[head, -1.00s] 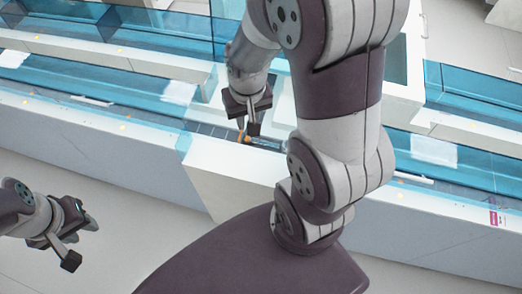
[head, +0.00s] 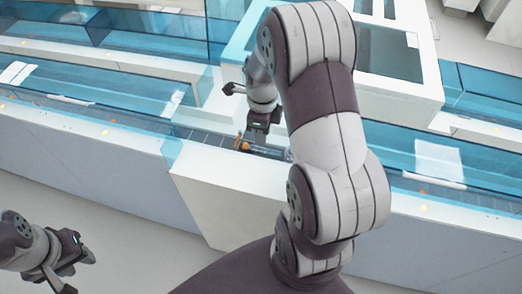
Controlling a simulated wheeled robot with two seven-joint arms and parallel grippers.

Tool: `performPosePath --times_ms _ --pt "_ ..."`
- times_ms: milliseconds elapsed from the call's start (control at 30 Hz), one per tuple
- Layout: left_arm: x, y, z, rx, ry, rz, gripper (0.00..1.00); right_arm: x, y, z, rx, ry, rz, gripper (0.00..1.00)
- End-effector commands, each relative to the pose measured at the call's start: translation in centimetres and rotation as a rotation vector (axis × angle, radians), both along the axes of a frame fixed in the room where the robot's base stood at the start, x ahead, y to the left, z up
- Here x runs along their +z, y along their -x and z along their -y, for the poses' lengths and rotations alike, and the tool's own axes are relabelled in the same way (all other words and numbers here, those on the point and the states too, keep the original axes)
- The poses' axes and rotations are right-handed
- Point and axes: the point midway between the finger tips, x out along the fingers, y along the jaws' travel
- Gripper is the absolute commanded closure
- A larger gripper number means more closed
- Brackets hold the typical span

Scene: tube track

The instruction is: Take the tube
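A small orange-topped object (head: 245,146), perhaps the tube, shows at the dark opening in the white-and-blue track. It is too small to make out clearly. My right gripper (head: 251,136) points down right at this opening, close above or beside the orange piece. Its fingertips are dark and partly lost against the track, so I cannot tell whether they hold anything. My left gripper (head: 76,271) hangs at the lower left over the floor, away from the track. Its fingers are spread and empty.
The track's white front wall (head: 226,190) stands between my body and the opening. Blue see-through covers (head: 120,85) run along the track on both sides. A raised white frame (head: 415,88) stands behind my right arm, which hides part of the track.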

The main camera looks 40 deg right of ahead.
Motion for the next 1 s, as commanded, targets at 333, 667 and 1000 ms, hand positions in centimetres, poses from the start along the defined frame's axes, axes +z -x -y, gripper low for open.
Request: performPosePath --times_ms 333,667,1000 --pt "-1.2 0.0 0.0 0.0 0.0 0.0 0.64 -5.6 0.0 0.1 0.002 -0.001 -0.001 0.77" --pt "-1.2 0.0 0.0 0.0 0.0 0.0 0.64 -6.1 0.0 0.1 0.002 0.0 0.001 0.9" --pt "-1.2 0.0 0.0 0.0 0.0 0.0 0.64 -6.0 0.0 0.1 0.002 0.001 0.002 1.0"
